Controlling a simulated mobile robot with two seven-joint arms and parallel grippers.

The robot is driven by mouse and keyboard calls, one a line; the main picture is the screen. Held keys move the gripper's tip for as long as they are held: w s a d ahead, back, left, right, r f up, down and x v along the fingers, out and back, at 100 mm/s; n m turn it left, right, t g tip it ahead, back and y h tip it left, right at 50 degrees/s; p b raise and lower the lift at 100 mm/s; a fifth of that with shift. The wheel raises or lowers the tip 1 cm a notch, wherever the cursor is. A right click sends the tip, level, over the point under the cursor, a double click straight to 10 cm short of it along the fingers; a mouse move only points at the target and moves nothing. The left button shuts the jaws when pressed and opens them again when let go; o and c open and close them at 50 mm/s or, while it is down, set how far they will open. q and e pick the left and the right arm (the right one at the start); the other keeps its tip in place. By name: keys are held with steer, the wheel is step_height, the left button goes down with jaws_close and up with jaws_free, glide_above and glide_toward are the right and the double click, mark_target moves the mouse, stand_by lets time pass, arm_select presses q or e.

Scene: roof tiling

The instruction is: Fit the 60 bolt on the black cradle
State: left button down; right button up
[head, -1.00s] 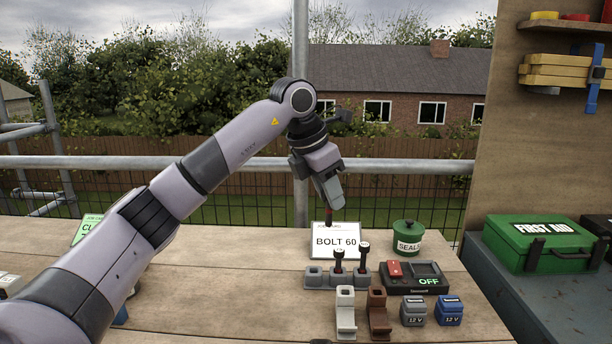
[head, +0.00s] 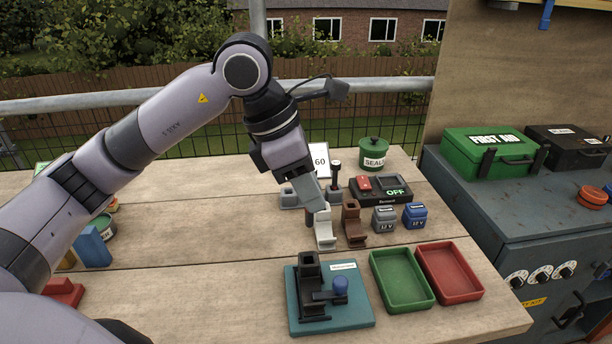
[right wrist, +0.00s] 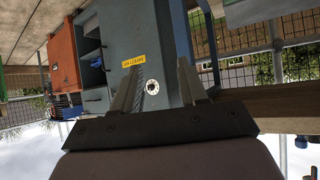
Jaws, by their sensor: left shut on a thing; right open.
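The black cradle (head: 309,292) stands upright on a teal base (head: 358,313) at the front of the bench, beside a blue knob (head: 340,285). My left gripper (head: 317,207) is shut on a dark bolt (head: 309,220), mostly hidden by the fingers, held behind and above the cradle, apart from it. A white card (head: 320,160) behind it shows "60". One black-headed bolt (head: 335,168) stands in the grey rack (head: 289,199); the rack's middle is hidden. My right gripper (right wrist: 157,82) is open and empty in the right wrist view, away from the bench top.
White (head: 325,232) and brown (head: 352,225) holders stand close by the left gripper. Grey (head: 385,219) and blue (head: 415,215) 12 V blocks, a device marked OFF (head: 394,192), and green (head: 410,303) and red (head: 476,293) trays lie to the right. Bare wood lies left of the cradle.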

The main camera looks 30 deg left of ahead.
mark_target(309, 225)
arm_select(q)
steer(key=shift+f+b, duration=1)
steer(key=shift+f, duration=0.6)
steer(key=shift+f+b, duration=0.5)
steer(key=shift+f, duration=0.15)
step_height(309, 225, down, 2)
steer(key=shift+f+b, duration=0.1)
steer(key=shift+b, duration=0.75)
step_height(309, 225, down, 2)
steer(key=shift+f+b, duration=0.1)
steer(key=shift+b, duration=0.95)
steer(key=shift+f, duration=0.35)
arm_select(e)
steer(key=f, duration=0.3)
steer(key=w+a+f, duration=0.1)
steer(key=f, duration=0.1)
steer(key=shift+a, duration=0.1)
arm_select(q)
steer(key=shift+b, duration=0.35)
arm_select(e)
steer(key=shift+f, duration=0.1)
arm_select(q)
steer(key=shift+f+b, duration=0.5)
steer(key=shift+b, duration=0.15)
arm_select(e)
steer(key=shift+f, duration=0.7)
